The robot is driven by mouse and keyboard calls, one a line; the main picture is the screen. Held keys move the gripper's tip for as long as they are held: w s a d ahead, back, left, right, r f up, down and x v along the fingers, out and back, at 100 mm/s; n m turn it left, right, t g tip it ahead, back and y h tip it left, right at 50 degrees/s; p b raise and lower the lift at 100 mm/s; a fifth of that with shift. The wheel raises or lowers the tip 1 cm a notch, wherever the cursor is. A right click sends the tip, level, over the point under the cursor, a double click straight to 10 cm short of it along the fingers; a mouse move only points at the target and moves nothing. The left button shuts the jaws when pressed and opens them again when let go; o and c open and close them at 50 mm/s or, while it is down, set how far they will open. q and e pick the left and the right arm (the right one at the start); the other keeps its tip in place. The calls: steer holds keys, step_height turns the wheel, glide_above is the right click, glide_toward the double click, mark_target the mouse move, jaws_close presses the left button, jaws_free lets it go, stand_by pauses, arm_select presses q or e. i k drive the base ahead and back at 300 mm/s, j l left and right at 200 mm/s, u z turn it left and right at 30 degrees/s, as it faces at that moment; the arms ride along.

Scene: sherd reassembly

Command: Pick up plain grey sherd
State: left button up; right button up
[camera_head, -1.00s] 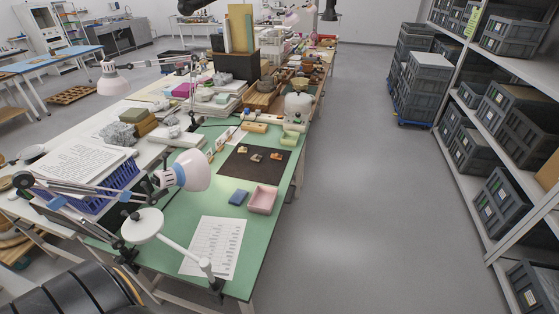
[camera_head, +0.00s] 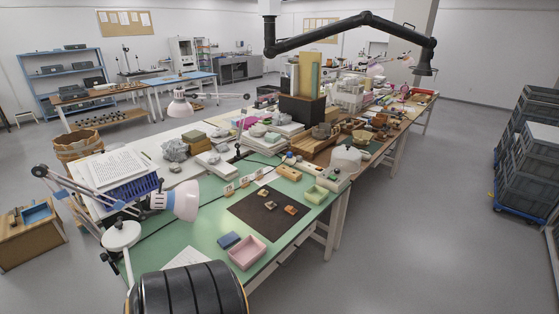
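Several small sherds lie on a dark mat (camera_head: 254,216) on the green-topped table. One brownish sherd (camera_head: 291,210) is at the mat's right, and another (camera_head: 265,219) is near its middle. They are too small for me to tell which, if any, is plain grey. A pink tray (camera_head: 247,253) and a blue block (camera_head: 228,240) are in front of the mat. Neither of my grippers shows in the head view.
A desk lamp (camera_head: 178,202) leans over the table's left side. Grey crates (camera_head: 528,150) stand at the right. The floor right of the table is clear.

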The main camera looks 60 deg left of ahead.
mark_target(271, 205)
steer(key=i+j+u, duration=0.1)
steer(key=i+u, duration=0.5)
steer(key=u, duration=0.25)
steer(key=i+u, duration=0.4)
steer(key=i+l+u, duration=0.2)
steer(key=u, duration=0.25)
steer(key=i+l+u, duration=0.25)
steer(key=u, duration=0.15)
